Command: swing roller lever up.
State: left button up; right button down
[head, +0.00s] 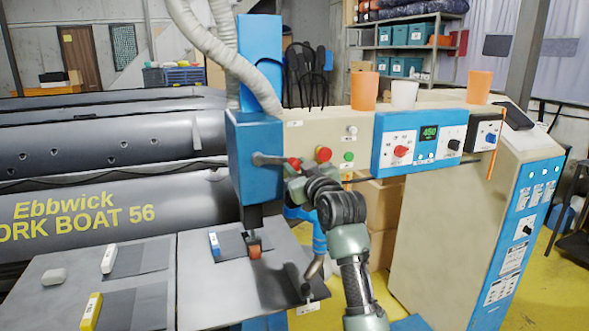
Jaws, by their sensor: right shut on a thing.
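The blue welding machine head (255,135) stands in the middle of the head view. The roller lever (268,159) sticks out to the right from its front, roughly level, with a red knob at its end. My right gripper (293,167) is at this knob end and shut on the lever; the fingers are small and partly hidden by my wrist. A small orange roller (254,251) sits below the head, just over or on the grey table plate; I cannot tell if it touches. My left gripper is out of view.
The control panel (420,138) with red and green buttons lies close behind my right arm. Orange and white cups stand on top. Dark boat tubes (110,205) fill the left. The table (215,283) holds dark patches, markers and a pale block.

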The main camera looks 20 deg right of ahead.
jog(key=shift+a+r+n+p, duration=0.25)
jog(key=shift+r+n+p, duration=0.9)
jog(key=shift+n+p, duration=0.3)
jog(key=shift+a+r+n+p, duration=0.25)
jog(key=shift+r+n+p, duration=0.95)
jog(key=shift+n, duration=0.4)
jog(key=shift+a+r+n+p, duration=0.25)
jog(key=shift+r+n+p, duration=0.8)
jog(key=shift+n+p, duration=0.45)
jog(key=c, duration=1.1)
grip_release()
jog(key=shift+a, duration=0.1)
jog(key=shift+c, duration=0.2)
jog(key=b, duration=0.3)
send_near(283, 135)
jog(key=s, duration=0.3)
jog(key=shift+s, duration=0.25)
